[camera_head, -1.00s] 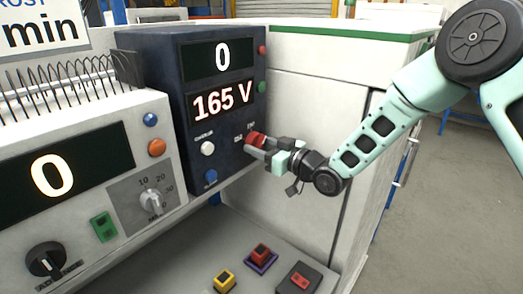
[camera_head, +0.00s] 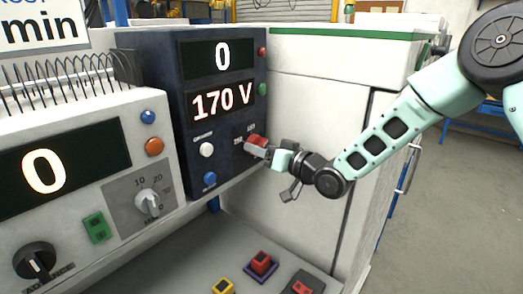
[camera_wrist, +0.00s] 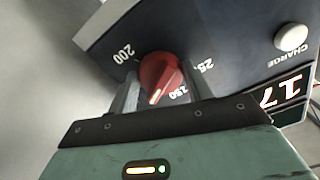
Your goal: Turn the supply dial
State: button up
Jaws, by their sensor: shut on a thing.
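The supply dial (camera_wrist: 159,75) is a red knob with a pale pointer line. In the wrist view it sits between my two fingers, and the numbers 200, 150 and a partly hidden 25 are around it. My gripper (camera_wrist: 160,95) is shut on it. In the head view my gripper (camera_head: 262,150) meets the red dial (camera_head: 256,141) at the lower right of the dark supply unit (camera_head: 222,120).
A white button (camera_head: 207,149) and a blue button (camera_head: 209,179) are left of the dial. A grey unit (camera_head: 100,190) with its own knobs stands at left. Red and yellow buttons (camera_head: 262,262) are on the bench below. A white cabinet (camera_head: 310,130) stands behind my gripper.

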jog(key=o, duration=1)
jog(key=shift+c, duration=0.2)
jog(key=b+v, duration=0.5)
jog(key=v, duration=1.2)
jog(key=shift+s+d, duration=0.2)
